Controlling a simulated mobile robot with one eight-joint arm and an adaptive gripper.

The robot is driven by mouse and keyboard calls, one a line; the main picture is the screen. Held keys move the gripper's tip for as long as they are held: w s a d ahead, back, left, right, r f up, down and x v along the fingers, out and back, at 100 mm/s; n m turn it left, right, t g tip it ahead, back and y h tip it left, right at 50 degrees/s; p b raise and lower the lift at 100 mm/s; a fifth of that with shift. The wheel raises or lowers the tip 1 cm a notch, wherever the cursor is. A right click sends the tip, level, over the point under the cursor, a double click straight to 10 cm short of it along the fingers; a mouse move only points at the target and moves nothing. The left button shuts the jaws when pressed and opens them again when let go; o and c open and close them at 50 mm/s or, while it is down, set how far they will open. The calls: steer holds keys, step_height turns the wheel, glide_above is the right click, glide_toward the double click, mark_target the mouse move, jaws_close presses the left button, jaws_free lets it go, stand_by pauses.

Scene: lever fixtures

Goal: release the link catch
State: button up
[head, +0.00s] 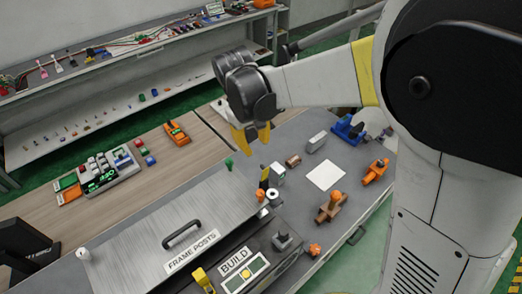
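My gripper (252,136) is dark with two yellow fingertips. The fingertips are apart with nothing between them, and it hangs over the back of the grey worktop. Which fixture is the link catch I cannot tell. Several lever fixtures stand to the right of my gripper: a blue one (347,130) beside a pale curved part, an orange one (376,172), and a brown one with an orange knob (331,206). Another orange fixture (177,134) sits on the wooden table to the left. My gripper appears apart from all of them.
A metal panel marked FRAME POSTS (150,225) with a black handle and a BUILD box (245,265) stand in front. A white sheet (325,175), small blocks and a green-topped post (229,163) are near. A button console (103,172) and shelves (120,110) lie left.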

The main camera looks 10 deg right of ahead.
mark_target(261, 165)
steer(key=f, duration=0.3)
steer(key=d+f, duration=0.1)
steer(key=f, duration=0.3)
steer(key=w+f+b, duration=0.1)
steer(key=f, duration=0.2)
steer(key=shift+w+d+f, duration=0.1)
steer(key=shift+d+f, duration=0.3)
jaws_close()
